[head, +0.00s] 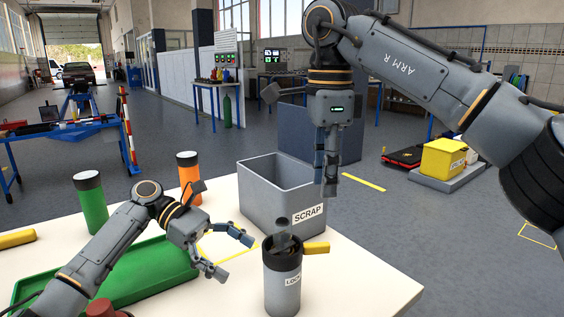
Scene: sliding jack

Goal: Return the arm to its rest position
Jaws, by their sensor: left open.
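My left gripper (229,258) is low over the white table, its fingers spread and nothing between them. It is left of a grey cylinder (283,287) with a dark collar, a yellow side handle (316,248) and a label that seems to read LOCK. A dark grey piece (283,230) stands up from the cylinder's top. My right arm, marked ARM R, comes in from the upper right.
A grey SCRAP bin (262,209) stands behind the cylinder. A green tray (150,280) lies left, partly behind my left arm. A green canister (91,205) and an orange canister (189,180) stand at the back. The white table's (370,285) right front is bare.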

